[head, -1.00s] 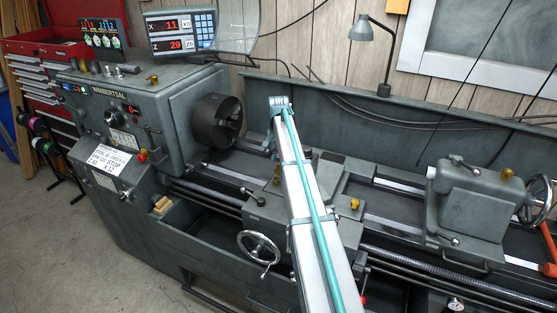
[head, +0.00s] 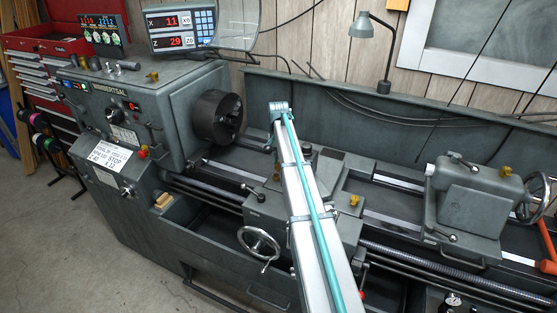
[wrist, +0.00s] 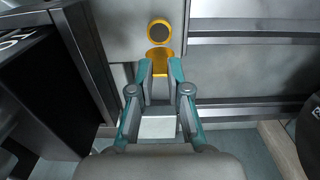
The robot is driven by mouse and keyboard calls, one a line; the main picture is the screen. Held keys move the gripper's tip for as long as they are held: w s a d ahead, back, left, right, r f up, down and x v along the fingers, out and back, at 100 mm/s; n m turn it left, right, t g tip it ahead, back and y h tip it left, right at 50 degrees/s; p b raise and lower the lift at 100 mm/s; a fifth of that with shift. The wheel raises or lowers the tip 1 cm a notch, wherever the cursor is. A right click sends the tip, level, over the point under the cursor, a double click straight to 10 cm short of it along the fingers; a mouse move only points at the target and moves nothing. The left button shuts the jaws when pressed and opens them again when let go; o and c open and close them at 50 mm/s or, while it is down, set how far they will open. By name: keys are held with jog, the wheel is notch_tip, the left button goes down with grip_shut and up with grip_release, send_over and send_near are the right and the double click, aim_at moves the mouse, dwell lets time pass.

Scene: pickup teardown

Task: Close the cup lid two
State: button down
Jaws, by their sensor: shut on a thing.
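A small yellow cup (wrist: 158,63) with a flared, curved edge is between my fingertips in the wrist view. Just above it is a round yellow piece (wrist: 160,32) with a dark centre; I cannot tell whether this is the lid's inside or an opening. My gripper (wrist: 160,75) is shut on the yellow cup part, its teal fingers on either side. In the head view my arm hides most of the gripper; a bit of yellow (head: 277,170) shows beside it over the lathe carriage.
The grey lathe has a chuck (head: 217,117) left of my arm and a tailstock (head: 475,195) at the right. Other yellow fittings stand on the carriage (head: 354,200), tailstock (head: 506,174) and headstock (head: 153,76). A handwheel (head: 259,243) and levers project in front.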

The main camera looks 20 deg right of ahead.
jog(key=shift+s+a+f+b, duration=0.2)
jog(key=shift+s+b, duration=0.05)
jog(key=shift+b, duration=0.4)
jog(key=shift+s+a+t+h+b, duration=0.2)
jog(key=shift+t+h+b, duration=0.2)
jog(key=shift+h+b, duration=0.15)
jog(key=shift+w+r, duration=0.15)
jog(key=shift+r, duration=0.05)
jog(key=c, duration=1.4)
grip_release()
notch_tip(320, 180, up, 12)
jog(key=s+a, duration=0.1)
jog(key=shift+a, duration=0.1)
